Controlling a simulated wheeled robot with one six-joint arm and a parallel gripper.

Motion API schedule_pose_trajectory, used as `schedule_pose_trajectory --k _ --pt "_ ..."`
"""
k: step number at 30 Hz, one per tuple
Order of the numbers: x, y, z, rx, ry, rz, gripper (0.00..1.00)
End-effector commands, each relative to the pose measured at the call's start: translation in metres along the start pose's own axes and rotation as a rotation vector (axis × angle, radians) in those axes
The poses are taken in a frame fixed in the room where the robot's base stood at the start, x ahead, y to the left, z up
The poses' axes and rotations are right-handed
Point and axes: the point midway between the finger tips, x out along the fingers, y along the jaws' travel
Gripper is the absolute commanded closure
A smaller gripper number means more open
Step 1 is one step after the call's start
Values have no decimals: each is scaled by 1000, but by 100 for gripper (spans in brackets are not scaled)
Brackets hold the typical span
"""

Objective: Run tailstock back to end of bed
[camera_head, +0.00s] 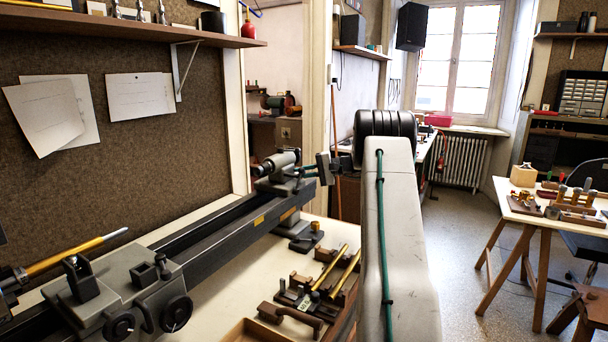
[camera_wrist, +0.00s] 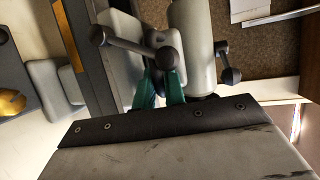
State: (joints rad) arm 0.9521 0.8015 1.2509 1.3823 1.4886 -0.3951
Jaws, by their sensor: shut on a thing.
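The grey tailstock (camera_head: 280,162) sits upright on the dark lathe bed (camera_head: 215,238), close to the bed's far right end. My gripper (camera_head: 311,172) reaches it from the right, partly hidden by my own arm. In the wrist view my gripper's green fingers (camera_wrist: 160,88) are shut on a part of the tailstock, low beside its grey barrel (camera_wrist: 192,45). Which part is between them is mostly hidden. A dark lever with a round knob (camera_wrist: 135,46) crosses just above the fingers. The bed (camera_wrist: 88,60) runs along the left there.
The carriage (camera_head: 125,295) with handwheels stands at the near end, and the bed between is clear. A dark block with a brass knob (camera_head: 307,238), a wooden rack with brass rods (camera_head: 318,285) and an open wooden tray (camera_head: 262,332) lie on the bench in front.

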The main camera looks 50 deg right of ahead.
Motion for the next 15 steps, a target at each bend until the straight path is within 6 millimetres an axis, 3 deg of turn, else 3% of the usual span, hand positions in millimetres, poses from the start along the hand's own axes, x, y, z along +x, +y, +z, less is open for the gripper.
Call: schedule_pose_trajectory --k 4,5,6,15 --pt "0 2 0 4 0 2 100" --pt "0 2 0 4 0 2 86" --pt "0 2 0 4 0 2 81" --pt "-2 1 0 1 0 0 81"
